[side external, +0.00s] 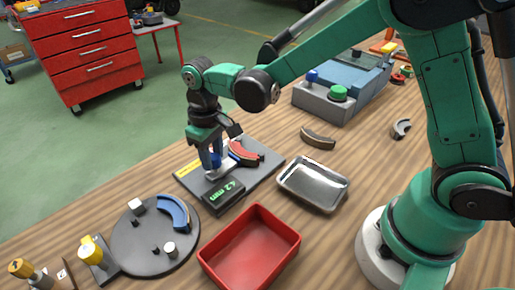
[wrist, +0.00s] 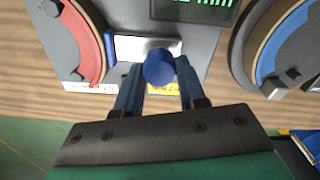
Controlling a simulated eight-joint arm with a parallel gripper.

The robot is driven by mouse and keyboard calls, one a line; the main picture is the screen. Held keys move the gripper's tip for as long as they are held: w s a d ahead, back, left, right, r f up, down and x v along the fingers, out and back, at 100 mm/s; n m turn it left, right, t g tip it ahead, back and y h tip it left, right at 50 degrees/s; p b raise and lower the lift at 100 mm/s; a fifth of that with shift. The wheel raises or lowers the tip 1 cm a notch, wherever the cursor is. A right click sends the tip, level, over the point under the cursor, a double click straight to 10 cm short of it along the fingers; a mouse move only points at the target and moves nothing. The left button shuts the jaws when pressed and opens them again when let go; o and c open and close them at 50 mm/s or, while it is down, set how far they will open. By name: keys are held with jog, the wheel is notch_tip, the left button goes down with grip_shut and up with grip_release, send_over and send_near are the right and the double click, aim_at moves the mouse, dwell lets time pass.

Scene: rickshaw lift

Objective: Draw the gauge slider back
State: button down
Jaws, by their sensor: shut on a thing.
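The gauge is a dark grey plate (side external: 260,173) on the wooden table, with a display block (side external: 224,196) reading 4.2 mm in green. A red curved shoe (side external: 243,153) lies on the gauge; it also shows at the left of the wrist view (wrist: 88,42). The slider has a round blue knob (wrist: 158,67) in front of a bright metal block (wrist: 128,47). My gripper (side external: 213,163) is down over the gauge, shut on the slider knob, with one finger on each side of it (wrist: 159,71). In the side view the fingers partly hide the knob.
A round dark turntable (side external: 128,240) with a blue curved shoe (side external: 174,212) stands at the left. A red tray (side external: 211,262) and a metal tray (side external: 335,195) stand nearby. A loose curved shoe (side external: 318,138) and a grey-blue machine (side external: 330,108) are farther back.

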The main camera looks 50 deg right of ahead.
dwell(0.8)
jog(key=shift+a, duration=2.15)
jog(key=c, duration=0.5)
grip_release()
jog(key=shift+r, duration=2.85)
